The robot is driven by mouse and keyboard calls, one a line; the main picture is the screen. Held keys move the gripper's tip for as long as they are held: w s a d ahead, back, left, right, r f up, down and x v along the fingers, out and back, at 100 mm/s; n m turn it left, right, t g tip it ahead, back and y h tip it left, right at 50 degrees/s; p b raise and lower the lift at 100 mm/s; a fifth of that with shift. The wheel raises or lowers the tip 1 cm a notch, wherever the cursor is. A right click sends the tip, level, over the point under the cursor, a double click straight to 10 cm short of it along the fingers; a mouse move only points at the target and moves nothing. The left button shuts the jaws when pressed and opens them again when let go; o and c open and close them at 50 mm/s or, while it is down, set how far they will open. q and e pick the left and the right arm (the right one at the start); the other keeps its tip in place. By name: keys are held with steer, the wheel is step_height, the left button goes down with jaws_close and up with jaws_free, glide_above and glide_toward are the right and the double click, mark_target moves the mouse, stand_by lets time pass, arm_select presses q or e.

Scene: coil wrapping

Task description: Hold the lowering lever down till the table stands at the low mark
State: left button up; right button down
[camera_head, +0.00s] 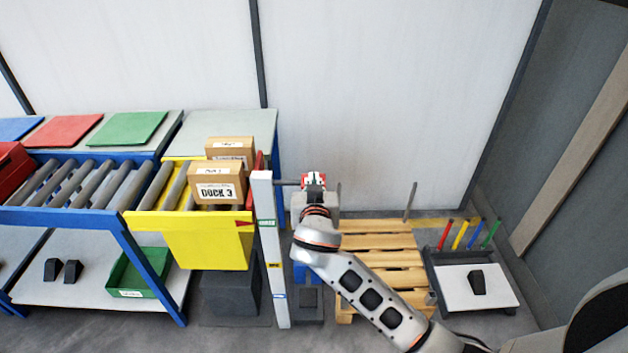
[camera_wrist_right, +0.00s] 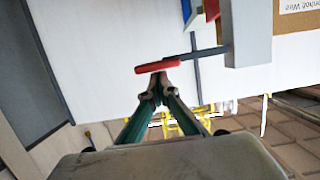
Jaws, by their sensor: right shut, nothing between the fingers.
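The lift table (camera_head: 206,245) is yellow, with rollers on top, and carries two cartons. Its red pointer (camera_head: 243,223) is level with the green upper mark (camera_head: 266,223) on the white post (camera_head: 264,195). A yellow mark (camera_head: 273,265) and a blue mark (camera_head: 279,296) are lower down. A lever with a dark rod (camera_head: 287,182) comes out near the post top; its red handle (camera_wrist_right: 158,67) shows in the right wrist view. My right gripper (camera_head: 314,180) is shut and empty, its tips at the handle; I cannot tell if they touch. My left gripper is out of view.
A blue-framed roller conveyor (camera_head: 95,185) adjoins the table at left. A dark block (camera_head: 231,292) stands under the table. A wooden pallet (camera_head: 385,258) and a low tray stand (camera_head: 448,290) are at right. A green bin (camera_head: 138,278) sits on the lower shelf.

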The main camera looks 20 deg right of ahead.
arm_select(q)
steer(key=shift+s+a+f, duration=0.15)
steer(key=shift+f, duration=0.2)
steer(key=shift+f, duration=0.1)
arm_select(e)
steer(key=shift+f, duration=0.1)
